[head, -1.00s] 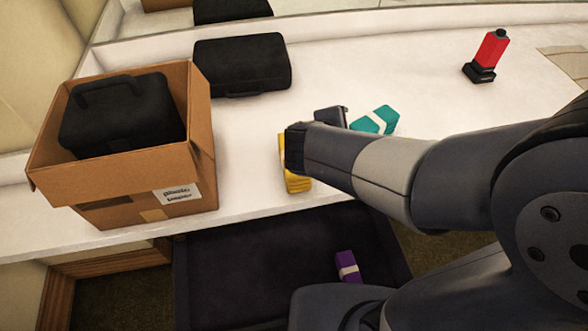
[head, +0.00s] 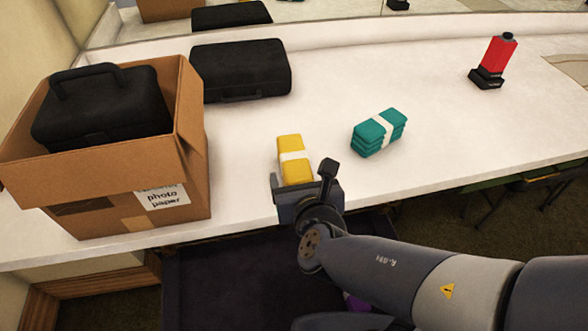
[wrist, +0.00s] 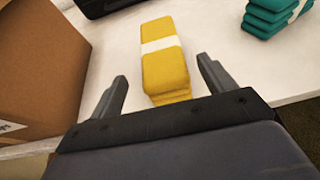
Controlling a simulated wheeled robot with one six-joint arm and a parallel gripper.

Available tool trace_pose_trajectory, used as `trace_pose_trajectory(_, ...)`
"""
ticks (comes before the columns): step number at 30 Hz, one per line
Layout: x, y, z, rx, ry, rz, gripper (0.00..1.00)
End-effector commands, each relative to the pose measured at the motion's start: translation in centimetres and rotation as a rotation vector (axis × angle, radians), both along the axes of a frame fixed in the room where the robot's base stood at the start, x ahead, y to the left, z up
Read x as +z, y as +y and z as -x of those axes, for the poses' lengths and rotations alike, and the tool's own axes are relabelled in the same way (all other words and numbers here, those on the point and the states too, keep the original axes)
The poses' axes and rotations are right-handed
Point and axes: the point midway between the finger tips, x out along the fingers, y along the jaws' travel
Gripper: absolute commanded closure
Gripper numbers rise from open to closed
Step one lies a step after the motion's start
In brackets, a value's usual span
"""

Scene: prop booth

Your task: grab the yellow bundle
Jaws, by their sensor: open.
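The yellow bundle (head: 290,148), a stack with a white band around it, lies on the white counter near its front edge. It also shows in the wrist view (wrist: 166,68), just ahead of my gripper. My gripper (head: 305,185) is at the near end of the bundle in the head view. In the wrist view my gripper (wrist: 165,82) is open, with one finger to the left of the bundle's near end and one to the right. There is a gap on the left side and a smaller one on the right. The bundle's near end is partly hidden by my gripper in the head view.
A teal bundle (head: 379,132) lies to the right. A cardboard box (head: 192,160) holding a black case (head: 110,108) stands left, with another black case (head: 245,68) behind. A red-and-black device (head: 494,62) is at the far right. A purple bundle (head: 356,302) is below the counter, mostly hidden.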

Motion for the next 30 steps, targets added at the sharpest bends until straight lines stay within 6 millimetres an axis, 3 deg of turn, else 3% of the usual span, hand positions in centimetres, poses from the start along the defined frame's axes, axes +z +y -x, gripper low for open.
trace_pose_trajectory(7, -0.8, 0.3, -1.5, -0.004, 0.001, 0.0, 0.22)
trace_pose_trajectory(15, -2.1, 1.1, -4.8, -0.004, 0.001, -0.001, 0.22)
trace_pose_trajectory(25, -2.1, 1.3, -5.4, -0.002, 0.001, -0.002, 0.22)
trace_pose_trajectory(30, -2.1, 1.3, -5.4, -0.002, 0.001, -0.002, 0.35)
